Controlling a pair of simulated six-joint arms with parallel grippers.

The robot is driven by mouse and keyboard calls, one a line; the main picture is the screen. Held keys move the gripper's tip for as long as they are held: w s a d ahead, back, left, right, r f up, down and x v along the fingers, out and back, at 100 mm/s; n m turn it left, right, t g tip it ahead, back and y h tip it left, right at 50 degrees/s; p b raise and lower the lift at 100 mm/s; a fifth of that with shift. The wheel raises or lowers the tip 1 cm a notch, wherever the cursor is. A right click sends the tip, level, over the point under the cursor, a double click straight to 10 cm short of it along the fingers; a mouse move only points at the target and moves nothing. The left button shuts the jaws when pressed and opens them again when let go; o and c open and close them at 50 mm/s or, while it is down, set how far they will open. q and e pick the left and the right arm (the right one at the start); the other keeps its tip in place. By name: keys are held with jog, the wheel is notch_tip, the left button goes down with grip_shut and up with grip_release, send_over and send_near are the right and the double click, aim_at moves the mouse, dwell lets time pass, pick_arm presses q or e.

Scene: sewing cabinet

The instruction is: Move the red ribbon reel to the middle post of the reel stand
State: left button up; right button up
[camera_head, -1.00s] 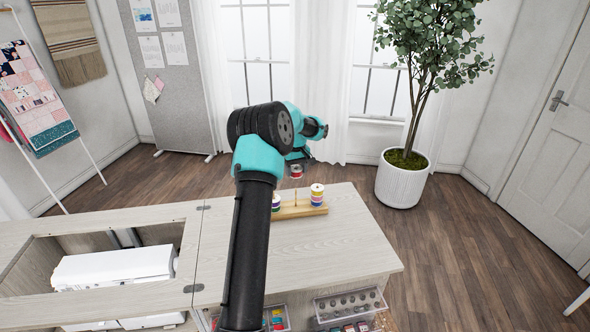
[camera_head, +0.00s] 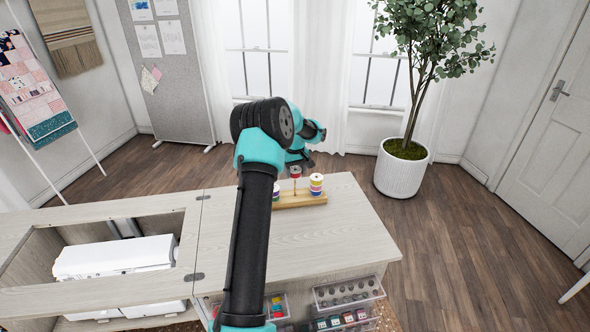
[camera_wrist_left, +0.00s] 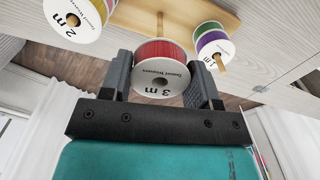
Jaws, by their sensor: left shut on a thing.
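The red ribbon reel (camera_head: 295,172) hangs above the middle post (camera_head: 296,184) of the wooden reel stand (camera_head: 307,201). My left gripper (camera_head: 297,164) is shut on it. In the left wrist view, the red reel (camera_wrist_left: 160,60) sits between the two fingers, its white "3 m" face toward the camera. The middle post (camera_wrist_left: 160,22) lines up with the reel; I cannot tell whether its tip has entered the reel's hole. The outer posts carry a multicoloured reel (camera_head: 316,184) at right and another reel (camera_head: 276,190), partly hidden by my arm. My right gripper is not in view.
The stand is near the far edge of the pale cabinet top (camera_head: 340,232), which is clear to the right. A white sewing machine (camera_head: 115,258) sits in the opening at left. Clear drawers (camera_head: 347,292) stick out at the front. A potted tree (camera_head: 403,170) stands beyond.

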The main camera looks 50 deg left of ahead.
pick_arm(q)
jog(key=shift+f, duration=1.9)
dwell(0.5)
jog(key=o, duration=1)
notch_tip(320, 180, up, 18)
jog(key=shift+f, duration=0.25)
dwell(0.8)
